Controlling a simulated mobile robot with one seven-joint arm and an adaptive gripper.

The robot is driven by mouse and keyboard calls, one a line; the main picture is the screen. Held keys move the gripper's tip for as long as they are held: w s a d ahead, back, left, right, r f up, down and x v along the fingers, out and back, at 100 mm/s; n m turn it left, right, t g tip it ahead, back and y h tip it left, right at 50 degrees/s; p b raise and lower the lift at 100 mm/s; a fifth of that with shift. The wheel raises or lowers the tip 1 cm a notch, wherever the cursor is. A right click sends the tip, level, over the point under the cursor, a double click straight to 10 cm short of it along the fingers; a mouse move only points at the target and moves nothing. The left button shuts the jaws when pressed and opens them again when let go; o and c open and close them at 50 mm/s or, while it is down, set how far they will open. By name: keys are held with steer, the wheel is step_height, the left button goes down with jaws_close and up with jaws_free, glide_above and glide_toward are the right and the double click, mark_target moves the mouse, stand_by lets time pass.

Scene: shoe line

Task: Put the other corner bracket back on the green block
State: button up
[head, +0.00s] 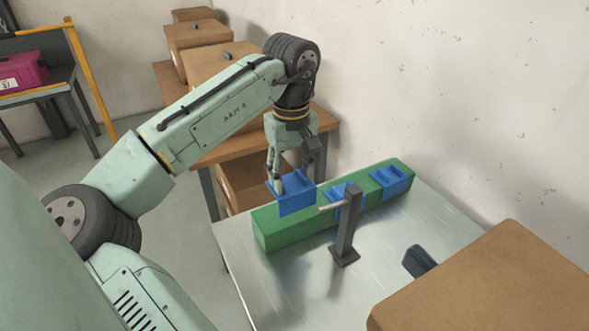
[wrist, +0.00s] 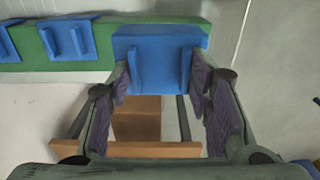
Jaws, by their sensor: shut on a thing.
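The long green block (head: 285,228) lies on a metal table. Two blue corner brackets sit on it, one near its middle (head: 338,190) and one toward its far right end (head: 391,181). My gripper (head: 290,184) is shut on another blue corner bracket (head: 297,203) at the block's near left end. In the wrist view this bracket (wrist: 160,50) is between my two fingers and overlaps the green block (wrist: 100,36). I cannot tell whether it touches the block. The two other brackets show at the left there, one cut off by the edge.
A dark post (head: 347,228) with a light crossbar stands on the metal table (head: 290,290) in front of the block. A cardboard box (head: 500,285) is at the lower right, with a dark object (head: 417,261) beside it. A wooden table (head: 235,145) with boxes stands behind.

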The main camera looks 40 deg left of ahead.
mark_target(291, 185)
step_height(291, 185, down, 5)
steer(key=b, duration=0.4)
steer(key=shift+f+b, duration=0.7)
steer(key=shift+f, duration=1.05)
steer(key=shift+f+p, duration=0.45)
steer(key=shift+p, duration=0.1)
stand_by(0.5)
steer(key=o, duration=1.2)
steer(key=shift+o, duration=0.3)
steer(key=o, duration=0.4)
steer(key=shift+c, duration=0.2)
steer(key=shift+r, duration=0.1)
